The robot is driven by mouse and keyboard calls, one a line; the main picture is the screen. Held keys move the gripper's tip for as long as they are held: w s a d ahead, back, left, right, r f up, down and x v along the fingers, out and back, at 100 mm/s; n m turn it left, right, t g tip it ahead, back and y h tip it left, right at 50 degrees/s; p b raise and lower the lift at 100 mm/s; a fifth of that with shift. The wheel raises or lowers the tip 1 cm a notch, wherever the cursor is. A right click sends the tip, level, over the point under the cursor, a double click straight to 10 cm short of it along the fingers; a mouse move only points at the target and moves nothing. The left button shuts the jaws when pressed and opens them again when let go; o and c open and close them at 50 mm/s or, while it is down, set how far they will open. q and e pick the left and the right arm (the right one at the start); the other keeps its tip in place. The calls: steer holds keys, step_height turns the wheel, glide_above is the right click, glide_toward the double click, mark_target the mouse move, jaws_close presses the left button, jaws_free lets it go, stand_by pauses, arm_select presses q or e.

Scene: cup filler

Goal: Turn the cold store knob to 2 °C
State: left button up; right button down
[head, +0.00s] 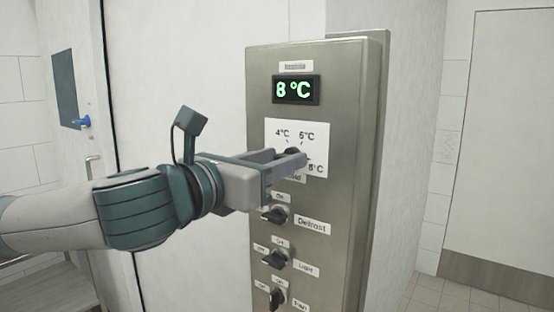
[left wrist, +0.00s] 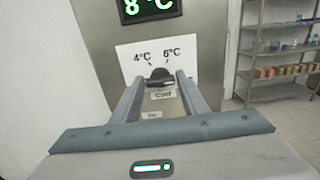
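The cold store knob (head: 292,152) is black and sits on a white dial plate (head: 275,130) with 4 °C, 6 °C and 8 °C marks. A 2 °C mark is not visible. The green display (head: 296,89) reads 8 °C. My left gripper (head: 298,159) reaches the plate from the left and partly hides the knob. In the left wrist view the knob (left wrist: 160,76) shows at the fingertips, between the two fingers (left wrist: 162,76). The fingers stand apart, and I see no clear grip on the knob. My right gripper is not in view.
Below on the steel panel (head: 345,110) are the Defrost knob (head: 274,214), the Light knob (head: 275,259) and another knob (head: 277,298). A shelf (left wrist: 275,55) stands at the right in the left wrist view.

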arm_select(q)
steer(key=c, duration=0.5)
